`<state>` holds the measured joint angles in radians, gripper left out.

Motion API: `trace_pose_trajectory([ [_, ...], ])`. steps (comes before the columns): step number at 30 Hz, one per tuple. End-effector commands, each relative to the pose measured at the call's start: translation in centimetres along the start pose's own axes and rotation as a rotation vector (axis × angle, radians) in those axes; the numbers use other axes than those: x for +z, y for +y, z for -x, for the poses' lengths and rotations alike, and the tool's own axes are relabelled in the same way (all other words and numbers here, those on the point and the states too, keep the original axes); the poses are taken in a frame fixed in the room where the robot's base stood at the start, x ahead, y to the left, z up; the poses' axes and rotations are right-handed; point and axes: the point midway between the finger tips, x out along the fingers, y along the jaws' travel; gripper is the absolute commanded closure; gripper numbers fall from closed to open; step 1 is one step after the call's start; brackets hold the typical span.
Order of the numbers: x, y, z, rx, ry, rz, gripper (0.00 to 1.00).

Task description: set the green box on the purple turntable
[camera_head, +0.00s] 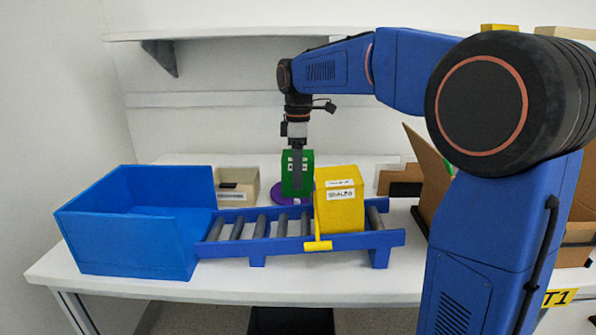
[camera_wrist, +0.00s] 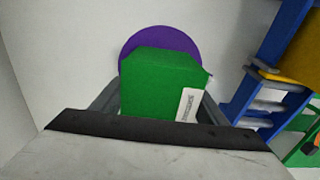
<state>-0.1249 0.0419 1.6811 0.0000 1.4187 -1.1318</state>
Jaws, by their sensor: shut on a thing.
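The green box (camera_head: 290,176) stands upright behind the roller conveyor in the head view. It also fills the middle of the wrist view (camera_wrist: 160,82), with a white label on one side. My gripper (camera_head: 298,178) points down and is shut on the green box, with a finger on either side. The purple turntable (camera_head: 277,194) lies flat on the table under the box, partly hidden by the box and the conveyor. In the wrist view the round purple turntable (camera_wrist: 160,40) shows beyond the box. I cannot tell whether the box touches it.
A roller conveyor (camera_head: 236,229) with a yellow box (camera_head: 339,205) on it stands in front. A blue bin (camera_head: 128,232) is at the left, a beige container (camera_head: 237,184) behind it. Open cardboard boxes (camera_head: 425,180) are at the right. A shelf (camera_head: 220,33) runs along the wall above.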

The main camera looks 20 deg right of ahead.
Motion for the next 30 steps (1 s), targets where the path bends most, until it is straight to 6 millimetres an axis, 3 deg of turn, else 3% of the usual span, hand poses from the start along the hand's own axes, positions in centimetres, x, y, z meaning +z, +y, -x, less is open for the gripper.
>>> trace_pose_trajectory([
  [5, 0.0, 0.0, -0.2, 0.0, 0.0, 0.0, 0.63],
  [6, 0.0, 0.0, -0.3, 0.0, 0.0, 0.0, 0.31],
  [8, 0.0, 0.0, -0.2, 0.0, 0.0, 0.0, 0.16],
  [9, 0.0, 0.0, -0.2, 0.0, 0.0, 0.0, 0.14],
  [20, 0.0, 0.0, 0.2, 0.001, 0.0, 0.0, 0.14],
  [23, 0.0, 0.1, 1.3, 0.002, 0.001, 0.0, 0.14],
  [30, 0.0, 0.1, 5.7, 0.003, 0.001, 0.0, 0.14],
])
